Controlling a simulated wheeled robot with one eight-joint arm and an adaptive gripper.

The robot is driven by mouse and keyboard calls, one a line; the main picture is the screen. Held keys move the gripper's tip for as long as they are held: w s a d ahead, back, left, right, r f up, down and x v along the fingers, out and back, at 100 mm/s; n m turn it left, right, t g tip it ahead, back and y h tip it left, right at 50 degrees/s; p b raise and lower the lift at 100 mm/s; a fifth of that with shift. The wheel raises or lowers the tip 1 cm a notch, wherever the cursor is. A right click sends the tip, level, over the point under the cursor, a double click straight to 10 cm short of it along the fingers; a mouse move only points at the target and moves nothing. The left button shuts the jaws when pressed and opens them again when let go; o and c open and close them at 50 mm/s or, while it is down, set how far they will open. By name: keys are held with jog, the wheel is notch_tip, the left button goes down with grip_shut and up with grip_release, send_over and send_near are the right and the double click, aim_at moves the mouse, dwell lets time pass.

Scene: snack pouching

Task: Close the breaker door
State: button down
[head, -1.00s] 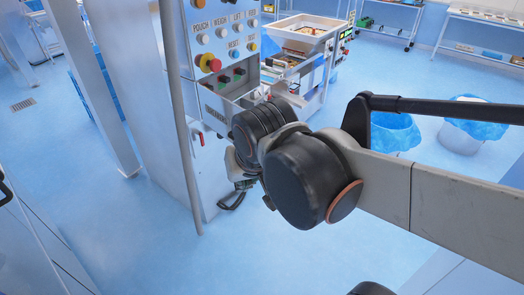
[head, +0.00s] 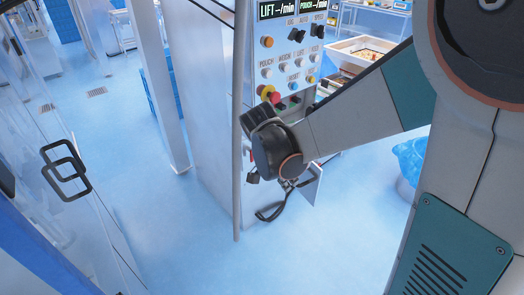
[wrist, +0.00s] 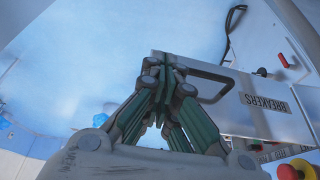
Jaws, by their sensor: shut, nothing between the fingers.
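In the wrist view, the breaker door (wrist: 238,108) is a pale grey panel with a BREAKERS label and a bar handle (wrist: 212,74). My gripper (wrist: 165,70) is shut and empty, its fingertips at the door's edge beside the handle; I cannot tell whether they touch it. In the head view, my wrist hides most of the door area. A pale panel (head: 312,185), apparently the door, juts out from the cabinet just right of my gripper (head: 288,184).
The control cabinet (head: 287,75) has buttons and a red emergency stop above my wrist. A dark cable loop (head: 270,213) hangs below. A vertical pole (head: 237,130) stands at left. A clear guard with a black handle (head: 65,171) is at far left. The floor (head: 200,240) is open.

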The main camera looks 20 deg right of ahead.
jog(key=b, duration=0.2)
send_near(306, 192)
jog(key=s+a+f, duration=0.3)
jog(key=s+f, duration=0.1)
jog(key=shift+w+d+r, duration=0.1)
jog(key=shift+d+r, duration=0.05)
jog(key=shift+d, duration=0.8)
jog(key=shift+w+d+r, duration=0.1)
jog(key=shift+d+r, duration=0.1)
jog(key=shift+d, duration=0.75)
